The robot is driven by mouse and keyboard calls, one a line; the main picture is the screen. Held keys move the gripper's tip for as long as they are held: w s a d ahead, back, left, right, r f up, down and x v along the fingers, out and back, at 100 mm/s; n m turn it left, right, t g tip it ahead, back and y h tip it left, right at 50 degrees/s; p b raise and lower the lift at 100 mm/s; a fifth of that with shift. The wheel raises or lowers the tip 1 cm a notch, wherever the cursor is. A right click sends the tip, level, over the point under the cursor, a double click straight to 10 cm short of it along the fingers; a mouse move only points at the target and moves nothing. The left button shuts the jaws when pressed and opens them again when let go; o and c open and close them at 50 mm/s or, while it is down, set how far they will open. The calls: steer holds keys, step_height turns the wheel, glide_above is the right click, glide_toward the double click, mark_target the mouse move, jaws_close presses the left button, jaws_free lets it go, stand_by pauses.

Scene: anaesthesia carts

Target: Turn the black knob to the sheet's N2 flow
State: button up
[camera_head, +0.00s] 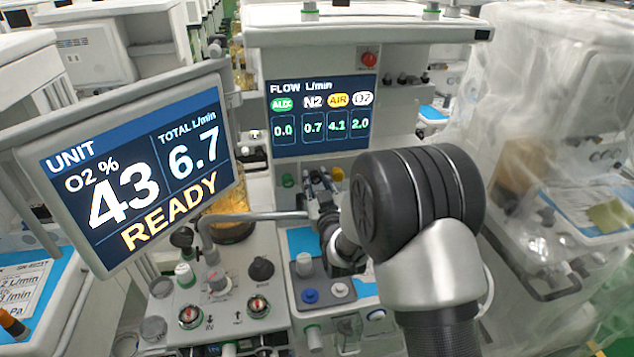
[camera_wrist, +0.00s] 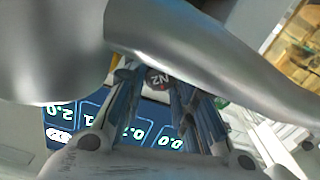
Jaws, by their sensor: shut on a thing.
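The black knob, marked N2 (camera_wrist: 157,80), sits between my fingertips in the wrist view. My gripper (camera_head: 320,186) is shut on it, below the flow screen (camera_head: 320,147) in the head view, where the fingers mostly hide the knob. The flow screen reads AUX 0.0, N2 0.7, AIR 4.1 and O2 2.0. The unit monitor (camera_head: 140,175) reads O2 43 %, total 6.7 L/min, READY. A printed sheet (camera_head: 22,290) lies on the cart at the left edge; it is cut off and I cannot read an N2 flow on it.
A grey curved pipe (camera_head: 250,216) runs just left of my gripper. A plastic-draped cart (camera_head: 560,120) stands on the right. The left monitor juts forward.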

steer(key=shift+n, duration=0.9)
steer(key=o, duration=0.8)
steer(key=v, duration=1.2)
steer(key=shift+r, duration=0.15)
